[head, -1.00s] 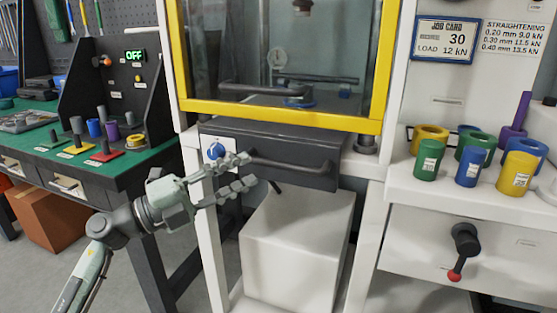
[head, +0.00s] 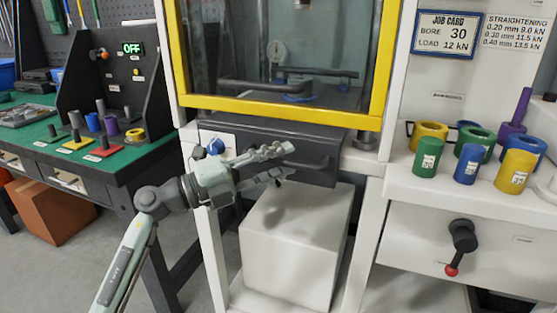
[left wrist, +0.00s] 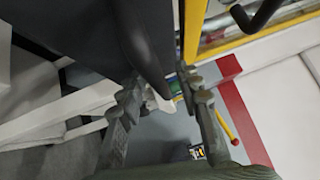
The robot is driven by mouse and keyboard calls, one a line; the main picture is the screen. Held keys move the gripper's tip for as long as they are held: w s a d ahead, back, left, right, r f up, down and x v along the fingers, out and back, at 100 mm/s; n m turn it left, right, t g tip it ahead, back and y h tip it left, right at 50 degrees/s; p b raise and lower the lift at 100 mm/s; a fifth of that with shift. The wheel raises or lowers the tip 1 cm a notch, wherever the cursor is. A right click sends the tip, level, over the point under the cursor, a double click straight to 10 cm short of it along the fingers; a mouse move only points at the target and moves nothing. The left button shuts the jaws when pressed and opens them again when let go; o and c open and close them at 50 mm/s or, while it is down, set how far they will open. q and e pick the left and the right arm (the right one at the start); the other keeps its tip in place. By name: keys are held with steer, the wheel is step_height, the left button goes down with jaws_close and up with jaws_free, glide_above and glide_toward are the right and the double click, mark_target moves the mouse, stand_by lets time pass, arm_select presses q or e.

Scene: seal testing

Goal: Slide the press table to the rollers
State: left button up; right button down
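A dark grey box-like unit (head: 240,136) with a curved bar handle (head: 318,166) sits under the press window. I take it to be the press table's front. My left gripper (head: 290,163) is in front of it. Its two fingers are apart, one higher and one lower, at the handle's left part, which they partly hide. In the left wrist view the dark handle bar (left wrist: 143,48) reaches down towards the space between the open fingers (left wrist: 180,100). I cannot tell whether they touch it. I cannot make out the rollers clearly. My right gripper is not in view.
A yellow-framed window (head: 280,111) closes the press above. A white box (head: 295,245) stands below. Coloured rings (head: 471,163) stand on the right shelf, above a red-tipped lever (head: 462,240). A green-topped bench (head: 150,150) is left.

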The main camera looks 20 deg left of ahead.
arm_select(q)
steer(key=shift+c, duration=0.5)
jaws_close()
steer(key=shift+a+f, duration=0.1)
